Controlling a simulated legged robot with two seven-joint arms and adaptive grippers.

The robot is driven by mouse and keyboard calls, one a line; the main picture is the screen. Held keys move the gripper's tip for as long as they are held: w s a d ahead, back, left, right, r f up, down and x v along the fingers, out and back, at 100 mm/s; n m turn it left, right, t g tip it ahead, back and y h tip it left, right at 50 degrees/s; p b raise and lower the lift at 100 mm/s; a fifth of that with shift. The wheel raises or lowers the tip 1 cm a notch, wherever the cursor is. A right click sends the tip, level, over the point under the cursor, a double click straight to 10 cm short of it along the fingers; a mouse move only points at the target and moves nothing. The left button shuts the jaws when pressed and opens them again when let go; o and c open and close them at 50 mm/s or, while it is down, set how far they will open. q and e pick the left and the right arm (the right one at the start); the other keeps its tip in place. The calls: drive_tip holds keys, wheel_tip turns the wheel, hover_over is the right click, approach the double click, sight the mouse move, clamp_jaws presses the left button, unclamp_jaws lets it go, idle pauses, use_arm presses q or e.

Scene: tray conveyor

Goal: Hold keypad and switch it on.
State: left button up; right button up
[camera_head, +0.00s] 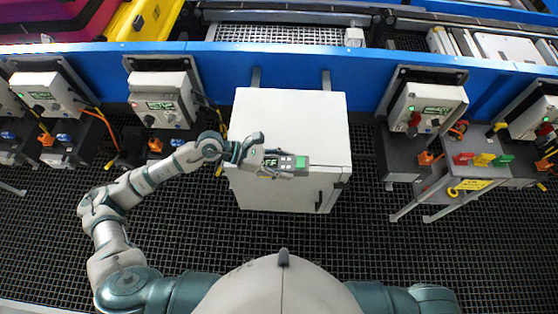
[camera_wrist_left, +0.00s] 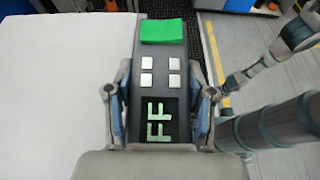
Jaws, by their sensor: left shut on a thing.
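The keypad (camera_head: 287,161) is a grey bar with a green block at its right end, pale square buttons and a small dark display. In the left wrist view the keypad (camera_wrist_left: 160,82) shows a green block at the top, two rows of buttons and a lit green display reading "FF", partly hidden by the gripper. My left gripper (camera_head: 267,162) is shut on the keypad's near end, with a blue-grey finger on each side. It holds the keypad above the white cabinet's front edge. My right gripper does not show.
The white cabinet (camera_head: 290,115) stands on dark grating in front of the blue conveyor rail (camera_head: 225,60). Control boxes (camera_head: 163,98) with dark bases stand to the left and more control boxes (camera_head: 428,105) to the right. A small table (camera_head: 470,172) carries coloured blocks.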

use_arm(q)
drive_tip(key=y, duration=0.1)
hover_over(288, 133)
wheel_tip(288, 133, down, 2)
drive_tip(key=shift+s+f, duration=0.1)
drive_tip(key=shift+w+d+f, duration=0.15)
drive_tip(key=shift+w+d, duration=0.1)
drive_tip(key=shift+d, duration=0.25)
drive_tip(key=shift+d+f, duration=0.4)
drive_tip(key=shift+f, duration=0.35)
drive_tip(key=shift+a+f, duration=0.1)
drive_tip(key=shift+f, duration=0.1)
drive_tip(key=shift+a, duration=0.75)
drive_tip(key=shift+d+f+b, duration=0.3)
drive_tip(key=shift+d+f, duration=0.05)
drive_tip(key=shift+d, duration=0.15)
drive_tip(key=o, duration=1.3)
drive_tip(key=shift+d, duration=0.25)
drive_tip(key=shift+a, duration=0.55)
drive_tip(key=c, duration=0.8)
drive_tip(key=shift+d, duration=0.15)
drive_tip(key=c, duration=0.4)
drive_tip(key=shift+d, duration=0.25)
drive_tip(key=shift+c, duration=0.5)
